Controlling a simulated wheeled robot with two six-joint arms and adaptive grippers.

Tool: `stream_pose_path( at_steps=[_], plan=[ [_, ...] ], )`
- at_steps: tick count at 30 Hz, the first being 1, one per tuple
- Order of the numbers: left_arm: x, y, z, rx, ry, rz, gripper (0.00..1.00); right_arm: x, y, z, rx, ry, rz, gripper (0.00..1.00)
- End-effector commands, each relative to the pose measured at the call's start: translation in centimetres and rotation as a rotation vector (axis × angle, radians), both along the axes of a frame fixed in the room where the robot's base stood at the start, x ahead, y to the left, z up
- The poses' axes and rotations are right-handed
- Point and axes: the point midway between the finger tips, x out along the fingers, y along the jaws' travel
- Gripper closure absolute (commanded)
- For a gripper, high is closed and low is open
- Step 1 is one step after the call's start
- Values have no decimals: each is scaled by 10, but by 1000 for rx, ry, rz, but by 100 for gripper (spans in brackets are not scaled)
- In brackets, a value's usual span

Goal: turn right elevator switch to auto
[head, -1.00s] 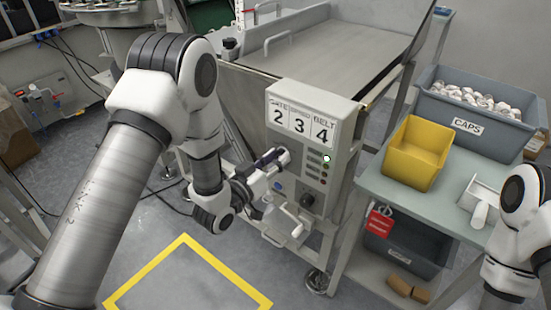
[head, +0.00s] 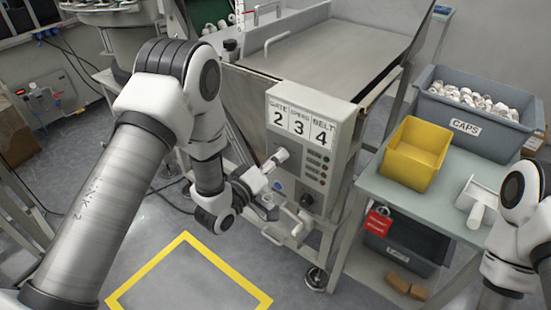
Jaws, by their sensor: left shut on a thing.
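A grey control box (head: 345,130) on the machine's front carries signs 2, 3 and 4 above a column of small lamps, a blue button (head: 277,186) and a black round knob (head: 306,201). My left gripper (head: 272,181) is at the left side of the panel face, left of the black knob. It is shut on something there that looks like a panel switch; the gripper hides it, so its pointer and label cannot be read. The black knob is free of the gripper. My right arm shows at the right edge; its gripper is out of view.
A crank handle (head: 297,232) sticks out below the panel. To the right, a side table (head: 375,188) holds a yellow bin (head: 414,153), a grey caps bin (head: 465,124) and a white scoop (head: 479,203). A red tag (head: 378,221) hangs at its front edge.

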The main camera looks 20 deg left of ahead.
Motion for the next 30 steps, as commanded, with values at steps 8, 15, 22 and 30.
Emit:
stream_pose_path(
  at_steps=[8, 15, 22, 30],
  plan=[
    [0, 0, 0, -45, 17, 1, 100, 0, 0, 1, 0, 0, 0, 60],
    [0, 0, 0, -47, 18, 1, 100, 0, 0, 1, 0, 0, 0, 60],
    [0, 0, 0, -46, 17, 1, 44, 0, 0, 1, 0, 0, 0, 60],
    [-2, 1, 0, -46, 17, 1, 44, 0, 0, 1, 0, 0, 0, 60]
  ],
)
